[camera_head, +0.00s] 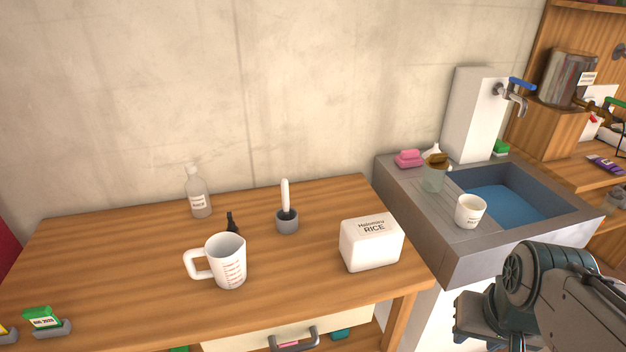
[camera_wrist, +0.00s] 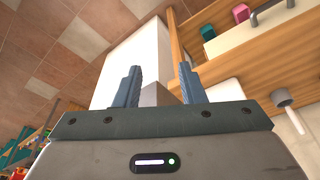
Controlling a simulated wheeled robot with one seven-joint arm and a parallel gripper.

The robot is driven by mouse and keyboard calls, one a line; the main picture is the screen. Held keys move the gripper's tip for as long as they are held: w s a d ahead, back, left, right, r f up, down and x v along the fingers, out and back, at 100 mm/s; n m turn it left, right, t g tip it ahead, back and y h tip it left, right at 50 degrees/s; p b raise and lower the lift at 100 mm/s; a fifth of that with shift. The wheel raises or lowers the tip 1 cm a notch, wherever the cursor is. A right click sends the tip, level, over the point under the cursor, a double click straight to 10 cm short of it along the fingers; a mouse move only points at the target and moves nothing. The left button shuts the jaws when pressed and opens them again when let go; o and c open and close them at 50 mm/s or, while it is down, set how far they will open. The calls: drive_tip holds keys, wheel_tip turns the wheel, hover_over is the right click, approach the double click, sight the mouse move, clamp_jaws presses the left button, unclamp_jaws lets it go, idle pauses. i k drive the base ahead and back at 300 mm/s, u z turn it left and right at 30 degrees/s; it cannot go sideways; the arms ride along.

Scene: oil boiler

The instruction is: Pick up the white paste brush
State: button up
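The white paste brush (camera_head: 285,196) stands upright in a small grey round holder (camera_head: 287,225) on the wooden table. Its white handle points up and its lower end is dark inside the holder. My gripper (camera_head: 470,318) is at the lower right in the head view, in front of the sink and well away from the brush. In the wrist view, my gripper (camera_wrist: 159,82) has its two fingers apart with nothing held between them.
Around the brush on the table (camera_head: 110,265) are a white measuring jug (camera_head: 228,262), a clear bottle (camera_head: 198,195), a small black object (camera_head: 232,222) and a white rice box (camera_head: 370,243). A grey sink (camera_head: 450,240) with a cup (camera_head: 469,211) stands to the right.

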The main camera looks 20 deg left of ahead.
sight(284, 186)
drive_tip(key=u, duration=0.45)
drive_tip(key=i, duration=0.8)
drive_tip(key=u, duration=0.6)
